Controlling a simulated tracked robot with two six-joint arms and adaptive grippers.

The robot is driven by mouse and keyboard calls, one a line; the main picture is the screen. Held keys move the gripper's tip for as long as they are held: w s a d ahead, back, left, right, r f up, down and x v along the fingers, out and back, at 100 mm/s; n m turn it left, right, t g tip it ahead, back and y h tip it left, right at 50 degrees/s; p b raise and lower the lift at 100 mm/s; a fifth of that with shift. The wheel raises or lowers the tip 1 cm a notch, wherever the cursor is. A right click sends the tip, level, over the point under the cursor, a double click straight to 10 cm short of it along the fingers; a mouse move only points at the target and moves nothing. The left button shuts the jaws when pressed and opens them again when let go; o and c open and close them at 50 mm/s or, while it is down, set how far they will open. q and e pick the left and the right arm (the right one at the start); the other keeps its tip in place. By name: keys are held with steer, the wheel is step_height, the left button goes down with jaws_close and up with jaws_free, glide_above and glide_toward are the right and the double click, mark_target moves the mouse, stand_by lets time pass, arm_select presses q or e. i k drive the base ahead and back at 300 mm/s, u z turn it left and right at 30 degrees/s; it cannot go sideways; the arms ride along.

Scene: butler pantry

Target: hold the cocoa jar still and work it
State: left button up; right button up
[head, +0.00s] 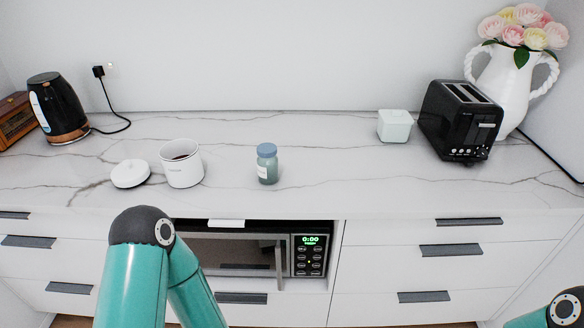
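A white canister (182,164) stands open on the marble counter, with something dark red-brown inside. Its likely lid, a round white lid with a knob (130,173), lies to its left. A small glass jar (267,169) with a blue-grey lid on (267,150) stands upright near the counter's front edge, to the right of the canister. A label shows on its side but I cannot read it. I cannot tell from the labels which one is the cocoa jar. Both my grippers are out of view; only teal arm links show at the bottom.
A black kettle (57,108) stands at the left. A white lidded box (395,126), a black toaster (460,121) and a white flower vase (505,86) stand at the right. A microwave (250,252) sits below the counter (330,165). Counter between jar and box is clear.

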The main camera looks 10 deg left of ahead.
mark_target(268, 169)
steer(key=u, duration=0.05)
steer(key=k, duration=1.1)
steer(key=u, duration=0.35)
steer(key=i, duration=0.95)
steer(key=u, duration=0.05)
